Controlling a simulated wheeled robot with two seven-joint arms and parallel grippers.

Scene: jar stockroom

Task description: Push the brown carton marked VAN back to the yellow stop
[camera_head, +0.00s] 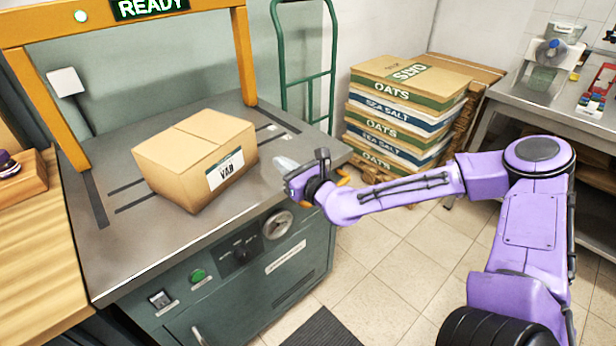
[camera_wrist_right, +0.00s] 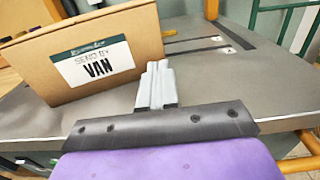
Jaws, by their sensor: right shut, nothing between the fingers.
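The brown carton (camera_head: 187,150) sits upright on the grey machine top, slightly turned, with a white VAN label on the side facing me. It also shows in the right wrist view (camera_wrist_right: 37,62), left of the fingers. My right gripper (camera_head: 283,163) is shut and empty, low over the machine top to the right of the carton, with a small gap between them. Its pale fingers show in the right wrist view (camera_wrist_right: 157,68). My left gripper is out of view.
Dark strips (camera_head: 130,186) run along the machine top (camera_head: 130,250). A wooden counter (camera_head: 35,250) adjoins on the left. Stacked sacks (camera_head: 405,110) and a green hand truck (camera_head: 305,75) stand behind on the right. The machine top is clear in front of the carton.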

